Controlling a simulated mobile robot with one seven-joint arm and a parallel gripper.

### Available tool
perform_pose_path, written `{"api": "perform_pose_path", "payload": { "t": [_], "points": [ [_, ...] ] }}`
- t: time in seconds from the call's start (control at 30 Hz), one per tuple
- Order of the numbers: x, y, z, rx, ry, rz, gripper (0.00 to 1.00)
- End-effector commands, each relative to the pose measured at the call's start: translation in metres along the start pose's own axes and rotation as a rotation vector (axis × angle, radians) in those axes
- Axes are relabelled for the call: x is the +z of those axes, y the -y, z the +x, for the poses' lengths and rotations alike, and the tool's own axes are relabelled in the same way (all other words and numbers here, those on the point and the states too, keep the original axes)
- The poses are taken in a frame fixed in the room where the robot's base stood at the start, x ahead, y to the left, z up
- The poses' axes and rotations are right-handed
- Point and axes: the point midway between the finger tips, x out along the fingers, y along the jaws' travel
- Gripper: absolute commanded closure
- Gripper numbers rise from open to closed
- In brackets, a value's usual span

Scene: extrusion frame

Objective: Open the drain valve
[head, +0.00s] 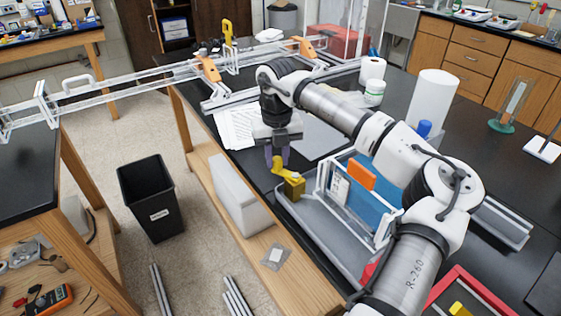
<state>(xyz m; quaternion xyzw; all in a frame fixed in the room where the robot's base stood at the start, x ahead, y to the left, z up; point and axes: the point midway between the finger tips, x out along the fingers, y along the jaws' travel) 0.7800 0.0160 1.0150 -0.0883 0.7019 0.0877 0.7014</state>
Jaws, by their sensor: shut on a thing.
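The drain valve (293,188) is a small yellow block with a bent yellow lever, at the left end of the grey tray (300,214). Its lever (281,165) reaches up and left from the block. My gripper (277,160) points down from above and is shut on the upper end of the lever. The fingers partly hide the lever's top. The valve's outlet and inside are not visible.
A white wire rack (326,186) with blue and orange panels stands right of the valve. A black bin (152,197) stands on the floor. An extrusion frame (150,78) spans two tables.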

Motion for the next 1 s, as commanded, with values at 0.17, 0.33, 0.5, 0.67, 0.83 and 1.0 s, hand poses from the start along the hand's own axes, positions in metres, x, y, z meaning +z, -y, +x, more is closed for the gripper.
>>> {"api": "perform_pose_path", "payload": {
  "t": [0.17, 0.33, 0.5, 0.67, 0.83, 1.0],
  "points": [
    [-0.007, -0.005, 0.003, -0.002, 0.002, -0.167, 0.98],
    [-0.014, -0.01, 0.003, -0.002, 0.003, -0.328, 0.98],
    [-0.021, -0.013, 0.002, -0.001, 0.002, -0.484, 0.98],
    [-0.028, -0.014, 0.002, -0.001, 0.002, -0.611, 0.98],
    [-0.033, -0.015, 0.001, -0.001, 0.002, -0.717, 0.98],
    [-0.037, -0.015, 0.0, 0.0, 0.002, -0.788, 0.98]
  ]
}}
